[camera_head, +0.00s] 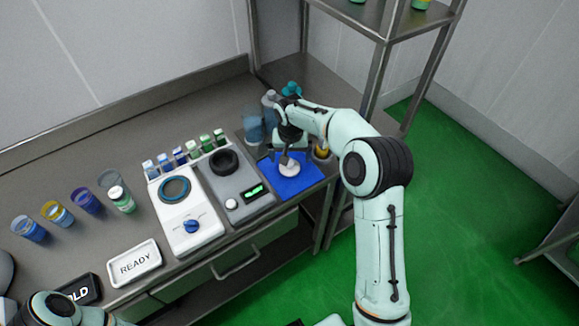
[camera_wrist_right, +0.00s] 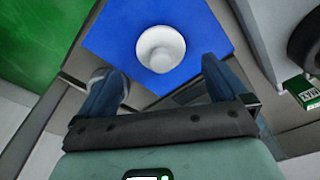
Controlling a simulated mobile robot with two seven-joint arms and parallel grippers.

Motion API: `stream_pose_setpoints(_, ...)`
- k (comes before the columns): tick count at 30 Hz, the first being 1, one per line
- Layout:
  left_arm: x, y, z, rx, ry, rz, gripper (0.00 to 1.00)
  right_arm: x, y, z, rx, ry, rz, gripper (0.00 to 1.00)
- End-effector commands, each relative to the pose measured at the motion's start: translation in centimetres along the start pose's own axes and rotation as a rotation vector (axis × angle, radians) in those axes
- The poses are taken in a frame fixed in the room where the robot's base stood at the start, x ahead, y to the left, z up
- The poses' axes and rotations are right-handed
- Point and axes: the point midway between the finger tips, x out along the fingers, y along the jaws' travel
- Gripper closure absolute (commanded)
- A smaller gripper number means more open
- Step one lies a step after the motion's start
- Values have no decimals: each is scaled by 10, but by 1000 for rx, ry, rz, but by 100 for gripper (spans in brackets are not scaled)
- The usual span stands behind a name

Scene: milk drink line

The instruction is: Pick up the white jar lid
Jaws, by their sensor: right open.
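The white jar lid (camera_head: 289,169) lies on a blue mat (camera_head: 305,184) at the right end of the counter. In the right wrist view the lid (camera_wrist_right: 161,49) looks round, with a raised rim and a hollow-looking middle. My right gripper (camera_head: 286,158) points down just over the lid. In the wrist view its two fingers (camera_wrist_right: 160,76) are apart, with the lid ahead of the gap between them and nothing held. I cannot tell the exact height left between the fingertips and the lid. Part of my left arm shows at the lower left; its gripper is out of view.
A grey scale (camera_head: 238,190) with a black ring stands left of the mat, and a white dial device (camera_head: 187,222) beyond it. Clear containers (camera_head: 253,128) stand behind, close to my right gripper. Several small bottles and jars line the counter.

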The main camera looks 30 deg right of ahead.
Motion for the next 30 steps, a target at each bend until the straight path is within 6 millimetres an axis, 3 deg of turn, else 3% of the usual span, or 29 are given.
stream_pose_setpoints(10, -5, 3, -4, 2, 5, 2, 57, 46, -2, -1, 0, -3, 1, 0)
stream_pose_setpoints(19, -5, 3, -4, 2, 5, 2, 57, 51, -2, -1, 0, -1, 0, 0)
stream_pose_setpoints(25, -5, 3, -4, 2, 5, 2, 57, 51, -2, -1, 0, -1, 0, 65)
stream_pose_setpoints(30, -5, 3, -4, 2, 5, 2, 57, 51, -2, -1, 0, -1, 0, 65)
